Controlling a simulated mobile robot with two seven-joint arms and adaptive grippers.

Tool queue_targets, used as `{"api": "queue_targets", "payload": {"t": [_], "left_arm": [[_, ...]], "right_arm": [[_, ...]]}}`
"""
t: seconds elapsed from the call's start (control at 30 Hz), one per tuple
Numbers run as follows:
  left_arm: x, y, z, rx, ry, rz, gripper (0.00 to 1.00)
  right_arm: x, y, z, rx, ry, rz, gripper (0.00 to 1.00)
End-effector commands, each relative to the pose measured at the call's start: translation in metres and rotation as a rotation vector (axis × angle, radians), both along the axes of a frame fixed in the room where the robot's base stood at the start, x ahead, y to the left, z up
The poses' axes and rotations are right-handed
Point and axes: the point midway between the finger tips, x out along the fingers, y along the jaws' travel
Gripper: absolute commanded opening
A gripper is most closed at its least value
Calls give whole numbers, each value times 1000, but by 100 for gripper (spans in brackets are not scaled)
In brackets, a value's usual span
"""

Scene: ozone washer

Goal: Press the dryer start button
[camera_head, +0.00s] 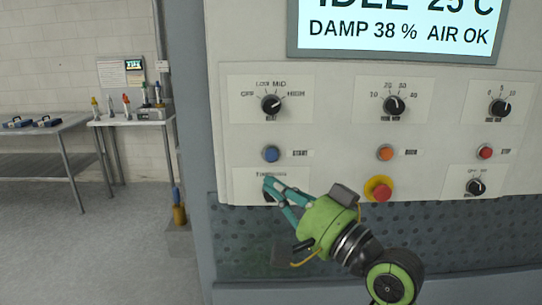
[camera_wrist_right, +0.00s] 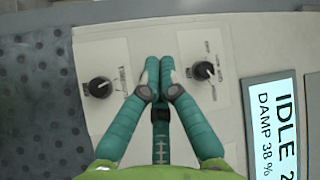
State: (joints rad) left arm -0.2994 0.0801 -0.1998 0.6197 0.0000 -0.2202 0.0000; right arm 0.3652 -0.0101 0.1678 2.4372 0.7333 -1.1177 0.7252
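The blue start button (camera_head: 271,153) sits on the left of the control panel (camera_head: 340,150), with a small START label to its right. My right gripper (camera_head: 269,184) comes up from the lower right, its teal fingers in front of the panel just below the button. In the right wrist view the fingertips (camera_wrist_right: 159,62) are together and hold nothing visible. The button does not show in that view; the fingers cover the area between two knobs. I cannot tell how far the tips are from the panel. My left gripper is not in view.
A heat knob (camera_head: 271,104) is above the button, and a lower knob (camera_wrist_right: 100,87) is partly behind my fingers. An orange button (camera_head: 385,153), a red stop button (camera_head: 485,152) and a red emergency button (camera_head: 379,189) are to the right. The display (camera_head: 398,27) reads IDLE.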

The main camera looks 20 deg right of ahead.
Motion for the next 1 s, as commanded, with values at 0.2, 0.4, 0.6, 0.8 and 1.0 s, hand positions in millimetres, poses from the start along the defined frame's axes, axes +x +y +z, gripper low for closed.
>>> {"api": "queue_targets", "payload": {"t": [0.2,0.4,0.6,0.8,1.0], "left_arm": [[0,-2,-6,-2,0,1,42],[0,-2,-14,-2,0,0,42],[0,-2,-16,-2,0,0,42],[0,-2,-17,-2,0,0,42],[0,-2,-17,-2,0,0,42]], "right_arm": [[17,-5,-1,-1,0,-2,0],[45,-13,-2,1,0,0,0],[69,-20,0,-1,2,0,0],[82,-24,0,-2,1,0,0],[84,-24,0,-1,0,0,0]]}}
